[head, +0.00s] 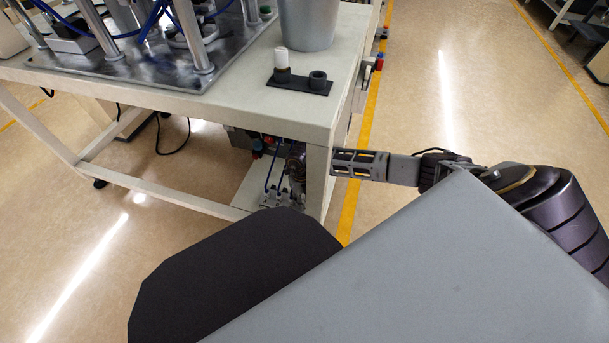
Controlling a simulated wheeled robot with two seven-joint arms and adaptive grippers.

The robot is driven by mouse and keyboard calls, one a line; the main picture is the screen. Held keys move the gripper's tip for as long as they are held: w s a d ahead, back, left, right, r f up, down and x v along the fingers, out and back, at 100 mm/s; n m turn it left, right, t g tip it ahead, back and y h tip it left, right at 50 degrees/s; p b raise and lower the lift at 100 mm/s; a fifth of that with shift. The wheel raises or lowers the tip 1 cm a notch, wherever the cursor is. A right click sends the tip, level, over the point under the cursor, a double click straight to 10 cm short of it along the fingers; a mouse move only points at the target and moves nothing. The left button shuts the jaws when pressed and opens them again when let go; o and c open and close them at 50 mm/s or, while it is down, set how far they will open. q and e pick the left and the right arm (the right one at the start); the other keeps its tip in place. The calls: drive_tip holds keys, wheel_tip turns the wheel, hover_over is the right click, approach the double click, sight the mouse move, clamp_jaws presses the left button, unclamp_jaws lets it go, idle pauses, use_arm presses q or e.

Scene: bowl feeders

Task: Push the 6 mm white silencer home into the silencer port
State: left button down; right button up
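A white cylindrical piece (281,57), which looks like the silencer, stands upright in the left socket of a small black holder (300,86) on the table. My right gripper (336,162) reaches in from the right, below the tabletop, at the table's front right leg. Its fingertips are hidden at the leg, so I cannot see whether it is open or holds anything. Pneumatic parts with blue tubes (278,182) sit under the table, left of that leg. I cannot make out the silencer port among them. My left gripper is out of view.
The cream table (235,108) carries a metal plate with posts (130,70) and a grey bucket-like container (307,22). Its right leg (317,185) stands beside my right gripper. Small coloured fittings (366,75) line the table's right side. The floor to the right is open.

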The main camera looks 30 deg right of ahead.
drive_tip(key=shift+w+r+p, duration=0.15)
drive_tip(key=shift+r+p, duration=0.85)
drive_tip(key=shift+r, duration=0.25)
drive_tip(key=shift+w+r+p, duration=0.15)
drive_tip(key=shift+r+p, duration=0.8)
drive_tip(key=shift+r, duration=0.3)
drive_tip(key=o, duration=0.6)
drive_tip(key=shift+c, duration=0.2)
drive_tip(key=shift+r, duration=0.1)
drive_tip(key=shift+r+p, duration=1.9)
